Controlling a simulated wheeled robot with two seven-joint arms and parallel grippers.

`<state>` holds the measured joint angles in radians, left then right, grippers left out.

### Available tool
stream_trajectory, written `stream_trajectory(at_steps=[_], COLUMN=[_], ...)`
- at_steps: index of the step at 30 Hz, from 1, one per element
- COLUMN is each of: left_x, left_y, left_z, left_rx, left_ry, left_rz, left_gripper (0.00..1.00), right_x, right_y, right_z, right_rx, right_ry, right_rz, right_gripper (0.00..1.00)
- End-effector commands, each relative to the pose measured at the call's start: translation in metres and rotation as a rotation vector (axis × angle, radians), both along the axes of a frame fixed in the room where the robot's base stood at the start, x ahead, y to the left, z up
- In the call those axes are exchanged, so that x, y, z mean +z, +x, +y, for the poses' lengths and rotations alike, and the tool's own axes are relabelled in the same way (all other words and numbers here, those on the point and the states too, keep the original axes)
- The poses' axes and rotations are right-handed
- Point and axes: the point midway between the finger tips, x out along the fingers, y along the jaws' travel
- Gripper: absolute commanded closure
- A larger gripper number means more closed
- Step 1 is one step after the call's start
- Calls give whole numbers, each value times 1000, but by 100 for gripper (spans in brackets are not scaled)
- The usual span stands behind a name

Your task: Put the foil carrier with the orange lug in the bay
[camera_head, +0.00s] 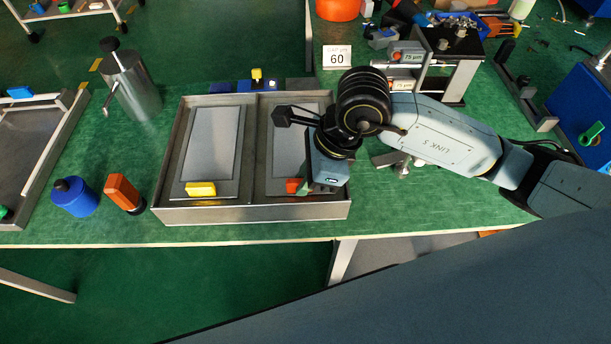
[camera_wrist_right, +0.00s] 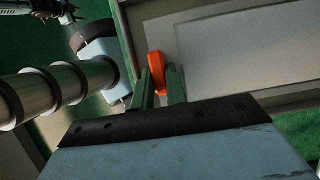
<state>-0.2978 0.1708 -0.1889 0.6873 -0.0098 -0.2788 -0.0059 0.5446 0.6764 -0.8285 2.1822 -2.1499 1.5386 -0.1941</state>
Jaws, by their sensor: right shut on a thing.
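The foil carrier with the orange lug (camera_head: 293,185) is a flat grey plate (camera_head: 287,150) in the right compartment of a metal tray (camera_head: 250,211). My right gripper (camera_head: 303,188) is at its front end, covering part of the plate and lug. In the right wrist view the fingers (camera_wrist_right: 160,88) are shut on the orange lug (camera_wrist_right: 156,66), with the pale plate (camera_wrist_right: 235,50) beyond. A similar carrier with a yellow lug (camera_head: 201,188) lies in the left compartment. I cannot tell which place is the bay. My left gripper is not in view.
A black-topped metal stand (camera_head: 449,42) is at the back right, near a "60" sign (camera_head: 337,56). A steel canister (camera_head: 131,85), a blue cylinder (camera_head: 76,196) and an orange block (camera_head: 122,193) stand left of the tray. Green bench top is clear between the canister and tray.

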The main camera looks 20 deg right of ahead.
Motion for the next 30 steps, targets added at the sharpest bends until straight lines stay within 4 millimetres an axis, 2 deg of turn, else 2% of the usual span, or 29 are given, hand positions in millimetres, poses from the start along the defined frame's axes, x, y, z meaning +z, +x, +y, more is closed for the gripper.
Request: stream_trajectory(at_steps=[9,10,12,23,27,30], left_x=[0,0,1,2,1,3], left_y=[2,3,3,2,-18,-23], left_z=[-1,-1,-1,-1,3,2], left_rx=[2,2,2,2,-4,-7], left_ry=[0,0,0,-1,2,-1], left_rz=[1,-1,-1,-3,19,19], left_gripper=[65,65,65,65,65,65], right_x=[0,-1,0,2,23,44], right_y=[0,0,0,0,-1,-3], right_z=[0,0,0,0,-9,-17], right_rx=[1,0,0,0,-2,-1], right_ry=[1,0,0,0,-1,-3], right_rz=[-2,0,0,0,-4,-5], right_gripper=[100,83,77,77,77,77])
